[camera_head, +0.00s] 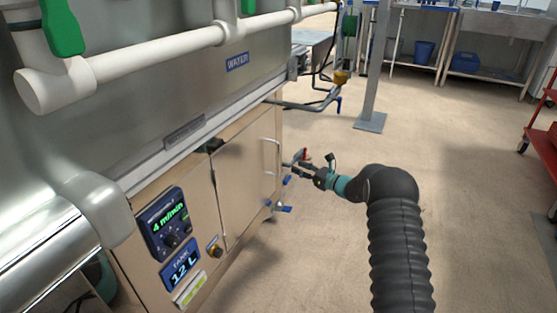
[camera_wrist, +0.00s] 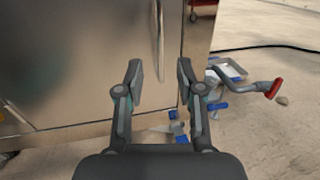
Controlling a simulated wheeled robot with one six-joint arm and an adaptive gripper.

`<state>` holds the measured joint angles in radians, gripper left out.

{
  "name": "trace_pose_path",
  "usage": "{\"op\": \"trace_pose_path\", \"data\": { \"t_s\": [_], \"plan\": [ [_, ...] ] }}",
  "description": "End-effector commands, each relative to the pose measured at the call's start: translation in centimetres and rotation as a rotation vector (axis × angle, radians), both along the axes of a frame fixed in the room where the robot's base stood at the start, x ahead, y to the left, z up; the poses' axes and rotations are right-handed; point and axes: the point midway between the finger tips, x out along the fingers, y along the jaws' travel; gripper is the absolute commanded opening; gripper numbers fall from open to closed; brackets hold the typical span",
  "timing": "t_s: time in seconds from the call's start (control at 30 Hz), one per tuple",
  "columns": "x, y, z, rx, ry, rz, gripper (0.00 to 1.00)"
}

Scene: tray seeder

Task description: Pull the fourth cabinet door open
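A cabinet door (camera_head: 246,181) of brushed metal is closed in the head view, at the right end of the machine's front. Its upright bar handle (camera_head: 271,157) is near the door's right edge. The door (camera_wrist: 75,60) fills the left of the wrist view, and the handle (camera_wrist: 160,40) shows at the top. My gripper (camera_head: 295,167) is just right of the handle in the head view. In the wrist view my gripper (camera_wrist: 158,80) is open and empty, with the handle's lower end ahead between its fingers. I cannot tell the exact gap to the handle.
A control panel (camera_head: 166,224) is left of the door. Blue-handled valves (camera_head: 281,208) and a red-handled pipe (camera_wrist: 262,88) are low beside the machine. A black cable (camera_wrist: 265,47) lies on the floor. A red cart (camera_head: 543,140) stands far right. The middle floor is clear.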

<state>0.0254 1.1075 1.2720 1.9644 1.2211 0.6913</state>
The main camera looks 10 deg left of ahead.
Motion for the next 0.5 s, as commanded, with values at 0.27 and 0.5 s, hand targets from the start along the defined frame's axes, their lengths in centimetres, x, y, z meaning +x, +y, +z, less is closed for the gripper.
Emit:
{"op": "trace_pose_path", "data": {
  "t_s": [0.27,0.5],
  "plan": [
    [2.7,4.7,-0.1,-0.002,-0.003,0.003,0.37],
    [4.6,7.7,-0.1,-0.002,-0.002,0.002,0.37]
  ]
}}
